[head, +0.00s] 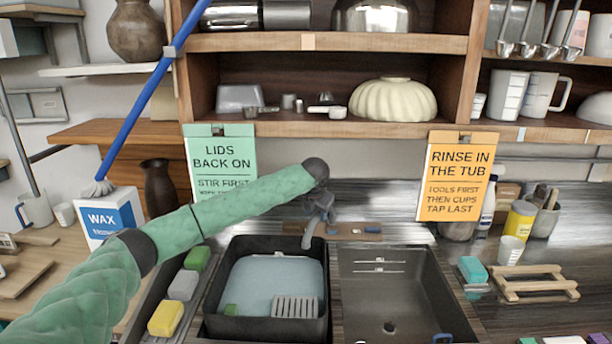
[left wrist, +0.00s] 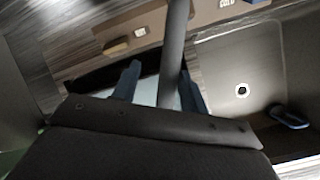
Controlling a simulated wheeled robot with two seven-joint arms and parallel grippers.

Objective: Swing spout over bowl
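The grey tap spout (head: 309,233) hangs at the back of the sink, close to the rear right edge of the dark bowl (head: 213,312) of water in the left basin. My left gripper (head: 322,204) is at the tap, its arm reaching over from the left. In the left wrist view the spout (left wrist: 173,50) runs between the two blue-grey fingers (left wrist: 158,85). The fingers are apart, with a gap showing between the left finger and the spout. The spout's tip is hidden there behind the gripper body. My right gripper is not in view.
The right basin (head: 385,290) is empty, with a drain. Several sponges (head: 183,285) lie left of the bowl. A green sign (head: 220,160) and an orange sign (head: 457,175) hang from the shelf above the tap. A wooden rack (head: 535,283) stands at right.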

